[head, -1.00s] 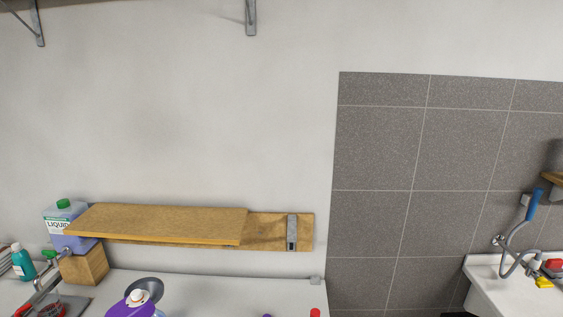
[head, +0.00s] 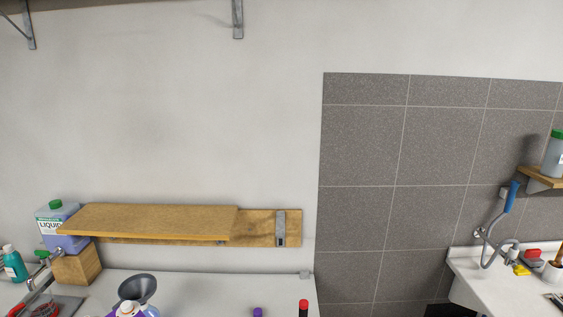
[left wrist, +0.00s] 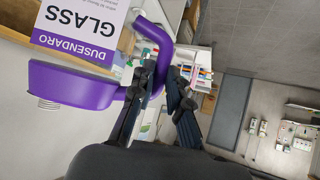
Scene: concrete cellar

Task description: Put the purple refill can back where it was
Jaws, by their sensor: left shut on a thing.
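The purple refill can (left wrist: 72,85) fills the upper left of the left wrist view, with a white label reading DUSENDARO GLASS upside down in that picture. My left gripper (left wrist: 163,78) is shut on its purple handle. In the head view only the can's top (head: 127,309) shows at the bottom edge, with a white cap and a bit of purple. The rest of the can and my left gripper are out of the head view. My right gripper is in neither view.
A wooden wall shelf (head: 150,219) has a bare top. A blue liquid canister (head: 54,228) stands on a wooden block (head: 78,266) at its left end. A dark funnel (head: 138,287), a purple cap (head: 257,312) and a red cap (head: 303,303) are below. A sink (head: 480,290) is right.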

